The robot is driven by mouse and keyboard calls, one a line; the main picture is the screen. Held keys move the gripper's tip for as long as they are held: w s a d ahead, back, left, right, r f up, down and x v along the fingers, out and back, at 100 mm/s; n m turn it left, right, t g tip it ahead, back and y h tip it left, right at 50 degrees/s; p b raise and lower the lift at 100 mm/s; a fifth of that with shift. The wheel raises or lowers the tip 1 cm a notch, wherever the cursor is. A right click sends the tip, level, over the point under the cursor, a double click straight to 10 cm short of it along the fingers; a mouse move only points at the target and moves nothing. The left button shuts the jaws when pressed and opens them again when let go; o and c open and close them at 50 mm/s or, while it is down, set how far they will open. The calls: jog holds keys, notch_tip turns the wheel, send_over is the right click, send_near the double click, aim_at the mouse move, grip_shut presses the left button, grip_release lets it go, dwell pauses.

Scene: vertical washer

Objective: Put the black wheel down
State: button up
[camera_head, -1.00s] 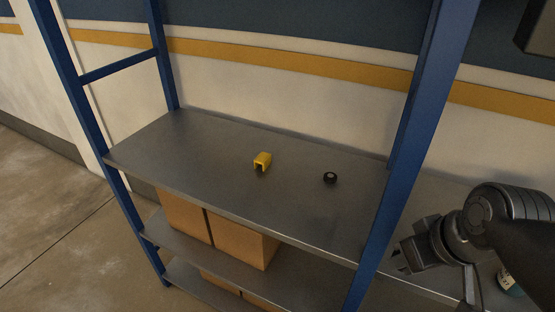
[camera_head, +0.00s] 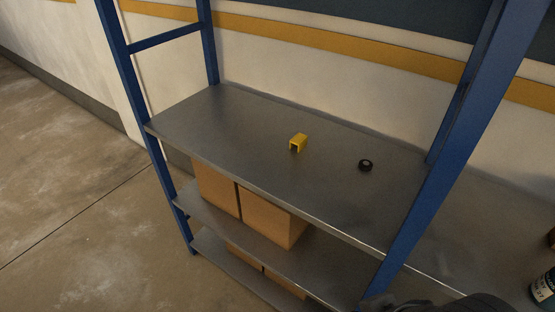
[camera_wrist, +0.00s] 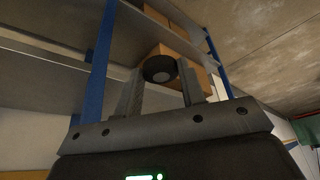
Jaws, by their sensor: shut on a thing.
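In the wrist view, my gripper (camera_wrist: 160,83) is shut on a black wheel (camera_wrist: 158,66) with a grey centre, held between the two fingertips. In the head view, neither the gripper nor this held wheel can be seen; only a dark part of my arm shows at the bottom edge. A small black round thing (camera_head: 366,165) lies on the grey shelf top (camera_head: 235,125), right of a yellow U-shaped block (camera_head: 298,143). The held wheel is off the shelf, as far as the wrist view shows.
Blue posts (camera_head: 440,155) frame the rack at the left and right. Brown boxes (camera_head: 270,216) stand on the lower shelves. A dark bottle (camera_head: 544,288) stands on the surface at the far right. The upper shelf is mostly clear, notably its left half.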

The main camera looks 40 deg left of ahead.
jog(key=w+a+f+m, duration=0.1)
jog(key=w+a+f, duration=0.15)
jog(key=w, duration=0.25)
jog(key=r+m, duration=0.1)
send_over(332, 179)
jog(key=s, duration=0.1)
jog(key=shift+t+h, duration=0.3)
jog(key=f, duration=0.6)
jog(key=d+f, duration=0.1)
jog(key=f, duration=0.2)
jog(key=shift+f, duration=0.3)
jog(key=shift+f, duration=0.15)
jog(key=o, duration=1)
jog(key=shift+c, duration=0.2)
